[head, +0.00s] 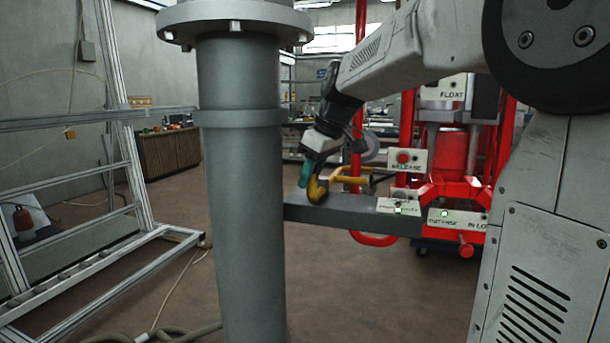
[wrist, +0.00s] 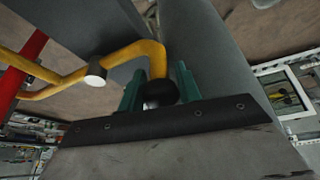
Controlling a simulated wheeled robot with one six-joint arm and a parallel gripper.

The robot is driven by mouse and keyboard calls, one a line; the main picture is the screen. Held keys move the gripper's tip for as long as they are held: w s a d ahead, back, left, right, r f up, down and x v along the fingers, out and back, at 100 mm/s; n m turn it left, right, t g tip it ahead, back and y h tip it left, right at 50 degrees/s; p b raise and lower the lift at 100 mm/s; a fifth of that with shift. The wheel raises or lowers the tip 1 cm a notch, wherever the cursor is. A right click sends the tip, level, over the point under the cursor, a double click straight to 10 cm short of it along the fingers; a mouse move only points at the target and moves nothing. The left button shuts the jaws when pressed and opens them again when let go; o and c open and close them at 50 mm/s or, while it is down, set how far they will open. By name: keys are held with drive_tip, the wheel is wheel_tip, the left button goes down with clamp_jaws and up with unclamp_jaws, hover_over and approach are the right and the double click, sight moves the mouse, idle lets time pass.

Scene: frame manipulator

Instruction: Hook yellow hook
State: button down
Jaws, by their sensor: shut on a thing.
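The yellow hook (head: 316,190) is a bent yellow bar at the end of a yellow frame, over the grey beam in the head view. In the wrist view the hook (wrist: 143,50) bends down to a dark end between the teal fingers. My gripper (head: 308,176) is at the hook's near end, with its teal fingers pointing down. In the wrist view my gripper (wrist: 159,88) is shut on the hook's end, one finger on each side. The exact contact of the fingers and whether the hook touches the beam are hard to tell.
A thick grey pipe (head: 240,190) stands upright just left of my gripper. A grey beam (head: 335,211) runs from the pipe to a red frame (head: 455,160) with labelled controls. An aluminium frame (head: 130,150) is at the left. Open floor lies between.

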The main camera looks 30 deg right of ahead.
drive_tip(key=c, duration=1.1)
unclamp_jaws()
drive_tip(key=shift+o, duration=0.2)
drive_tip(key=v, duration=0.8)
drive_tip(key=shift+f, duration=0.1)
drive_tip(key=s+a+f+m+g+h, duration=0.1)
drive_tip(key=s+a+f+m, duration=0.1)
drive_tip(key=s+a+f, duration=0.4)
drive_tip(key=s+a+f+m+g, duration=0.1)
drive_tip(key=s+a+f+m, duration=0.2)
drive_tip(key=s+f, duration=1.2)
drive_tip(key=s+a, duration=0.3)
drive_tip(key=s, duration=0.3)
drive_tip(key=shift+s+m+g+h, duration=0.2)
drive_tip(key=shift+m+g+h, duration=0.1)
drive_tip(key=shift+h, duration=0.1)
